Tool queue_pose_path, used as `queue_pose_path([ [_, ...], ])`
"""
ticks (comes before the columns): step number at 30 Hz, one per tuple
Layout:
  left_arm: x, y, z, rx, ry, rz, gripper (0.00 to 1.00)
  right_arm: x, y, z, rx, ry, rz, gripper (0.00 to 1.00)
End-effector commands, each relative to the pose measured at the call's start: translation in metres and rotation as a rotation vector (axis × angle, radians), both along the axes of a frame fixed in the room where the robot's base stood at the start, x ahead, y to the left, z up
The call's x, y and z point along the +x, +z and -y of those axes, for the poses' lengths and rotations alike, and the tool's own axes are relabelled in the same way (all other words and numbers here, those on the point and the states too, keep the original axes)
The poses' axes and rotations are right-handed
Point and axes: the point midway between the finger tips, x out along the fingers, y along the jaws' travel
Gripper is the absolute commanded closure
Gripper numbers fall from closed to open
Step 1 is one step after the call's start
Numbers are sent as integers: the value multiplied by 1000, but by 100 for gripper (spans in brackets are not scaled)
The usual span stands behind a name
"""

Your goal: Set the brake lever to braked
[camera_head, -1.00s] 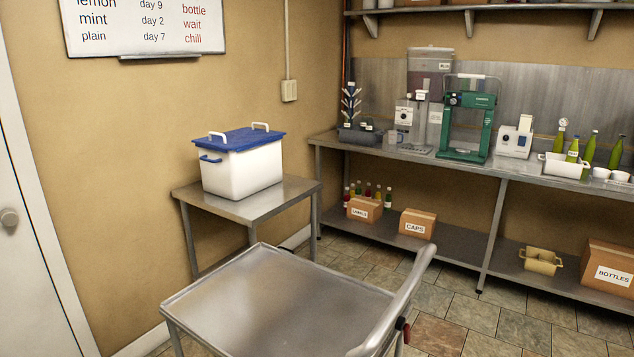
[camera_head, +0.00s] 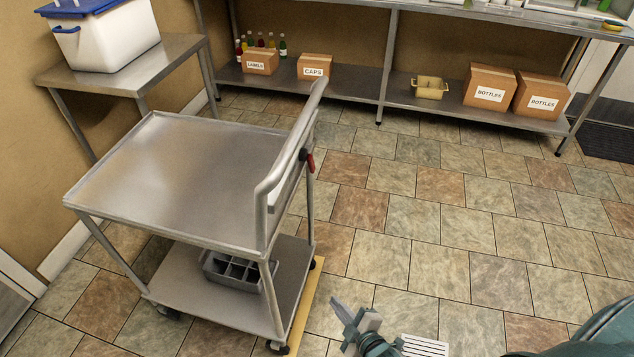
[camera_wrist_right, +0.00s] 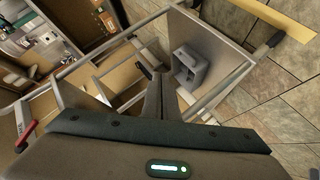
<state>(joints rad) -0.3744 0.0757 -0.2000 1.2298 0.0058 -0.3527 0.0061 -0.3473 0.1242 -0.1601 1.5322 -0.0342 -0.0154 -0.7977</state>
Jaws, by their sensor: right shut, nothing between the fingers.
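The brake lever (camera_head: 307,158), dark with a red grip, is on the right side of the steel cart (camera_head: 190,175), by its push handle (camera_head: 290,150). In the right wrist view a red-tipped lever (camera_wrist_right: 25,135) shows at the left edge. My right gripper (camera_head: 352,314) is low at the bottom of the head view, to the right of the cart and apart from the lever. Its fingers (camera_wrist_right: 163,88) are shut and empty in the wrist view. My left gripper is not in view.
A grey divided crate (camera_head: 235,268) sits on the cart's lower shelf. A steel side table (camera_head: 130,72) with a white, blue-lidded tub (camera_head: 105,40) stands behind left. A yellow strip (camera_head: 305,305) lies beside the cart. Tiled floor to the right is clear.

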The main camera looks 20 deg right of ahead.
Motion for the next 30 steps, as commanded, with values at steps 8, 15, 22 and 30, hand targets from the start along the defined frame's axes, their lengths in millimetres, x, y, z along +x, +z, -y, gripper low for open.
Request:
queue_pose_path([
  [8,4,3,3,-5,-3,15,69,55,170,4,-501,144,531,100],
  [15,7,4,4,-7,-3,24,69,58,256,3,-785,134,788,100],
  [22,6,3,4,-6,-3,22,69,57,270,3,-838,127,829,100],
  [30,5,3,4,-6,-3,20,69,58,269,3,-836,127,827,100],
])
